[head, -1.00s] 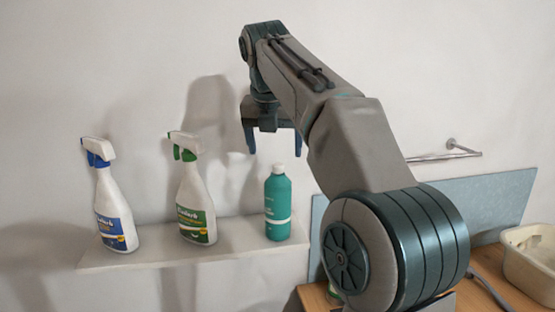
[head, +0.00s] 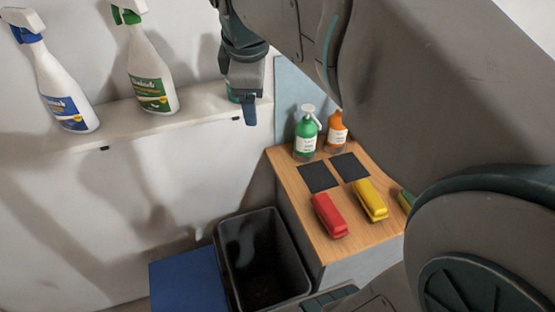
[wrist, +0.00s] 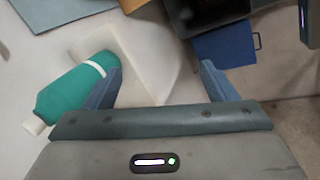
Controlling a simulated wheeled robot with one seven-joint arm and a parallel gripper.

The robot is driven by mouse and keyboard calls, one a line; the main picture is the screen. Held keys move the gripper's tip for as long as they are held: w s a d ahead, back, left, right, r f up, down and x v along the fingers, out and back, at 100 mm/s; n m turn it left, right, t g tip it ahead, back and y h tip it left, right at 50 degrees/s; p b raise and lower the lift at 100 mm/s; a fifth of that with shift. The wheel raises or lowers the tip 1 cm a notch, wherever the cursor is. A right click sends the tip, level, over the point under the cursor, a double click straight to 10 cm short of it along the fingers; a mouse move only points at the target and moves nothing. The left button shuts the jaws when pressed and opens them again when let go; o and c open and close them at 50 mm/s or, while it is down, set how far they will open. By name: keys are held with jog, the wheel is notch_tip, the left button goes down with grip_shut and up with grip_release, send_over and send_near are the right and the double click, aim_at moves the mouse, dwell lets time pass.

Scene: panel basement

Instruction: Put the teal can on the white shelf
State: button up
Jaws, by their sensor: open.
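The teal can is bottle-shaped, with a pale band and a white cap. It shows in the wrist view (wrist: 66,92), left of my left finger, which overlaps its edge. In the head view only a teal sliver of it (head: 233,93) shows behind my gripper (head: 248,105). It stands at the right end of the white shelf (head: 203,103), which also shows in the wrist view (wrist: 143,62). In the wrist view my gripper (wrist: 160,82) is open, with nothing between its fingers.
A blue-labelled spray bottle (head: 62,88) and a green-labelled one (head: 150,72) stand on the shelf. A black bin (head: 262,262) stands below.

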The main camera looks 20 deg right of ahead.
jog(key=s+d+f+m+y, duration=0.1)
jog(key=s+f+m, duration=1.1)
jog(key=f+m, duration=0.1)
jog(key=shift+s+d+f+m, duration=0.25)
jog(key=shift+s+f+m, duration=0.05)
jog(key=shift+f, duration=0.55)
